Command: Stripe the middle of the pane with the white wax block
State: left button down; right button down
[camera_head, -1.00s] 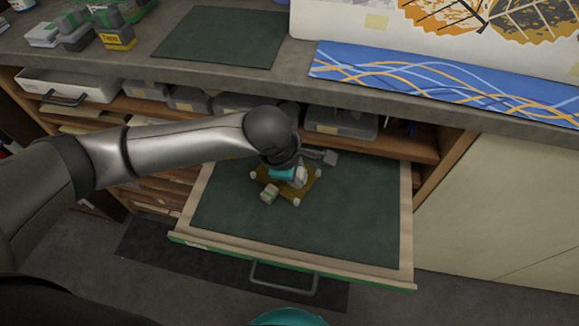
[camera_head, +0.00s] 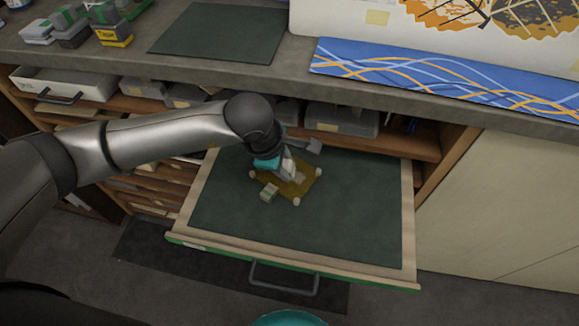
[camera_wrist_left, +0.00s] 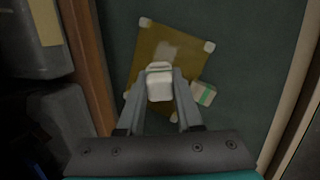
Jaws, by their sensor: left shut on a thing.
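The pane (camera_head: 306,185) is a yellow-amber square with small white corner pieces, lying on the dark green surface of the pulled-out drawer. It also shows in the left wrist view (camera_wrist_left: 190,63). A pale whitish patch (camera_wrist_left: 167,50) lies on its middle. My left gripper (camera_head: 287,172) is over the pane and shut on the white wax block (camera_wrist_left: 160,87). The block covers part of the pane in the wrist view, and I cannot tell whether it touches it. My right gripper is not in view.
A small white block with a green band (camera_head: 269,192) lies beside the pane. The drawer (camera_head: 350,220) has wooden rims and much clear room on its right. The counter above holds a dark mat (camera_head: 220,32), a blue patterned strip (camera_head: 440,78) and several small blocks.

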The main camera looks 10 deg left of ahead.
pick_arm(q)
jog(key=shift+w+a+f, duration=0.2)
jog(key=shift+a+f, duration=0.1)
jog(key=shift+a, duration=0.15)
jog(key=shift+w+a+b, duration=0.3)
jog(key=shift+a+b, duration=0.15)
jog(key=shift+a, duration=0.15)
jog(key=shift+w, duration=0.1)
jog(key=shift+a, duration=0.15)
jog(key=shift+w+a+r+b, duration=0.1)
jog(key=shift+w+a+b, duration=0.2)
jog(key=shift+a, duration=0.5)
jog(key=shift+w+a+b, duration=0.1)
jog(key=shift+w+a, duration=0.25)
jog(key=shift+a, duration=0.45)
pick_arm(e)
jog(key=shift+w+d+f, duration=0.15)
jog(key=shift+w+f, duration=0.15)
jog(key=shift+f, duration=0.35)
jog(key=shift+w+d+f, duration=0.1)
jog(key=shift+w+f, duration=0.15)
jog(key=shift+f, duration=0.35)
